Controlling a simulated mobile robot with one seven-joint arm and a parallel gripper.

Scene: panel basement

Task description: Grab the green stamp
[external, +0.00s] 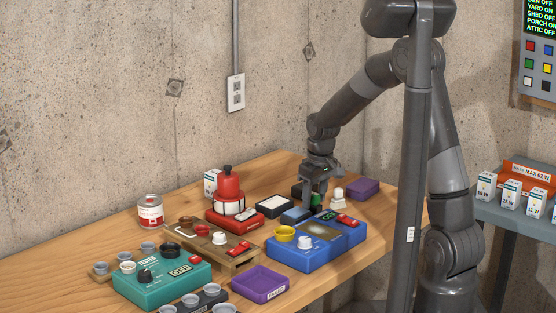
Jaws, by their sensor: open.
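The green stamp (316,201) stands toward the back right of the wooden table, behind the blue device, and shows as a small dark green upright shape. My gripper (313,193) points down right at the stamp, with its fingers open around or just beside the top of it. The fingers and their shadow hide part of the stamp. I cannot tell from this view whether they touch it.
A blue device (290,254) stands just in front. A white-topped pad (274,206) and a red device (229,190) stand left.

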